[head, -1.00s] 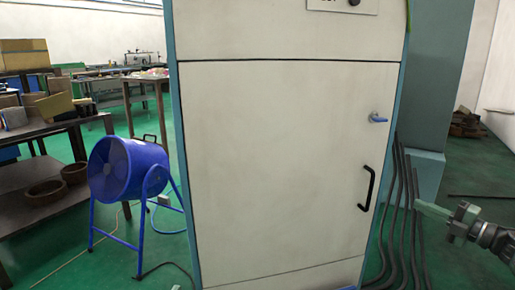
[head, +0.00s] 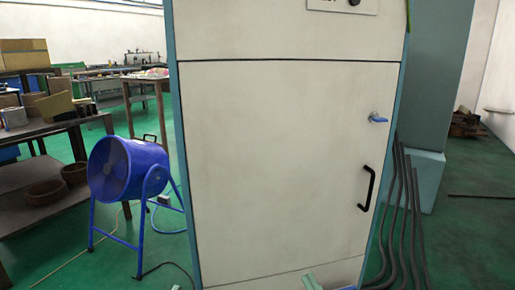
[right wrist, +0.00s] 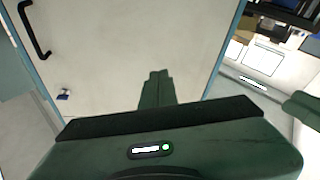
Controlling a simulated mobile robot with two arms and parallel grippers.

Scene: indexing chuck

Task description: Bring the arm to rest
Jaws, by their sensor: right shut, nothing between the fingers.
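The rest of the right arm is out of the head view. My left gripper is not seen in the head view.
The tall off-white cabinet (head: 280,160) fills the middle, with a black handle (head: 368,188) and a blue latch (head: 378,118). Dark pipes (head: 408,215) run down its right side. A blue drum fan (head: 125,168) stands left. Green floor (head: 465,235) is open at right.

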